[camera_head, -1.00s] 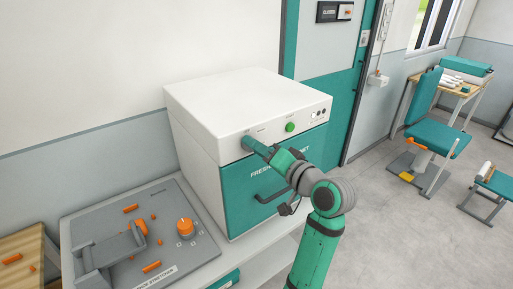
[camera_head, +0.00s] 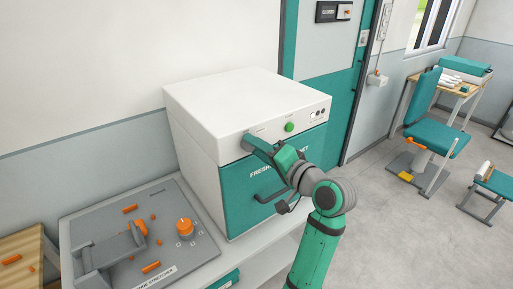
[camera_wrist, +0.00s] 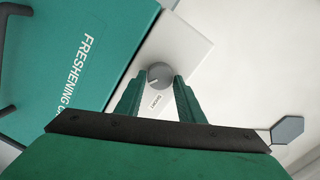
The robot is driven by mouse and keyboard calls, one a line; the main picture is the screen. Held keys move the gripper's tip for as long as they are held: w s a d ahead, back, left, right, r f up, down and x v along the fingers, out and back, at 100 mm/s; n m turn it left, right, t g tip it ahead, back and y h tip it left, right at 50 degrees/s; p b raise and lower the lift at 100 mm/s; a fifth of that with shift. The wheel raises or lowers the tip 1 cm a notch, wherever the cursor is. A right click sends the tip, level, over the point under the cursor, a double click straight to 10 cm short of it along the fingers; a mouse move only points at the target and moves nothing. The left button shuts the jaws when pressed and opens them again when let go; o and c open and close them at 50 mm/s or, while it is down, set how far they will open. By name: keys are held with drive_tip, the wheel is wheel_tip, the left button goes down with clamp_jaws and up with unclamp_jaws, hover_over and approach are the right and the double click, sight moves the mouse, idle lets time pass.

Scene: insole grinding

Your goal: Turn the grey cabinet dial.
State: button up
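The grey cabinet dial (camera_wrist: 160,74) is a small round knob on the white upper front panel of the freshening cabinet (camera_head: 235,100). In the wrist view it sits between my two fingertips, which close in against its sides. A pale mark shows on its face. My gripper (camera_wrist: 161,78) is shut on the dial. In the head view my gripper (camera_head: 247,141) is at the left part of the panel, and it hides the dial there. A small printed label (camera_wrist: 154,102) lies beside the dial in the wrist view.
A green button (camera_head: 289,127) is right of my gripper on the same panel. The teal cabinet door with a dark handle (camera_head: 270,193) is below. A grey machine with orange knobs (camera_head: 140,240) stands at the left.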

drive_tip(key=shift+o, duration=1.2)
drive_tip(key=v, duration=1.1)
